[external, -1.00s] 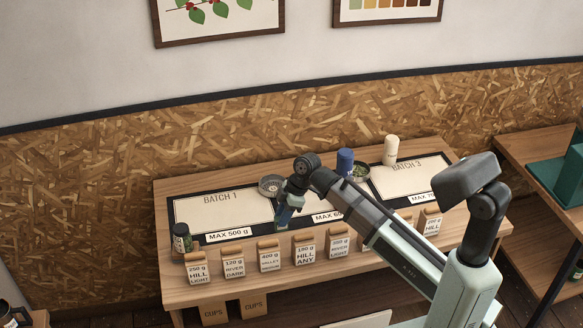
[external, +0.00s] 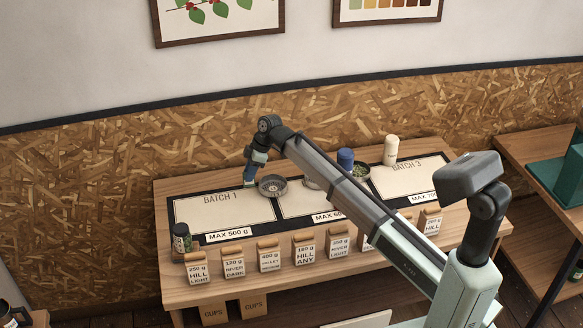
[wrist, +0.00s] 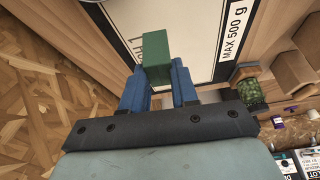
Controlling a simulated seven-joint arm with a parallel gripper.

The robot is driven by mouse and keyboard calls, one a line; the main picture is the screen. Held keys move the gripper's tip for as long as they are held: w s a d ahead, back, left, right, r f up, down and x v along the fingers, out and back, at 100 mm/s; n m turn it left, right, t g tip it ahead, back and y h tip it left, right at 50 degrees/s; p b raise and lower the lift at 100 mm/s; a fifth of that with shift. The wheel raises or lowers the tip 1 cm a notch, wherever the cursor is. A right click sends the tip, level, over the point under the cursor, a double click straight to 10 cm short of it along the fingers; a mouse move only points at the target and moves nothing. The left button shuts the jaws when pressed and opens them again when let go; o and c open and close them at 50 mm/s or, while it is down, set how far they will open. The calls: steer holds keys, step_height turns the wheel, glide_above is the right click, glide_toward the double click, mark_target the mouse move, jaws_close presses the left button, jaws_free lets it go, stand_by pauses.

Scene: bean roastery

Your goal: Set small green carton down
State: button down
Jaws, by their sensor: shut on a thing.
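The small green carton (wrist: 157,50) is held between the two blue fingers of my gripper (wrist: 158,85) in the wrist view. My gripper is shut on it. In the external view my gripper (external: 250,182) is low at the back edge of the BATCH 1 mat (external: 220,213), left of a round metal dish. The carton is too small there to make out clearly. In the wrist view the carton stands out against the pale mat (wrist: 200,50); I cannot tell whether it touches the surface.
A metal dish (external: 272,186) is close to the gripper's right. A dark jar (external: 182,238) stands at the mat's front left. Several labelled bags (external: 232,262) line the front. A blue canister (external: 345,161) and cream canister (external: 391,150) stand farther right. The BATCH 1 mat is mostly clear.

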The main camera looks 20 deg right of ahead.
steer(key=w+a+r, duration=0.1)
steer(key=w+a, duration=0.3)
steer(key=w, duration=0.3)
steer(key=shift+n, duration=0.4)
steer(key=shift+w+f, duration=0.15)
steer(key=shift+f, duration=4.6)
steer(key=shift+f, duration=0.1)
steer(key=c, duration=0.9)
jaws_free()
steer(key=shift+o, duration=0.2)
steer(key=v, duration=1.2)
steer(key=shift+w, duration=0.2)
steer(key=shift+a, duration=0.15)
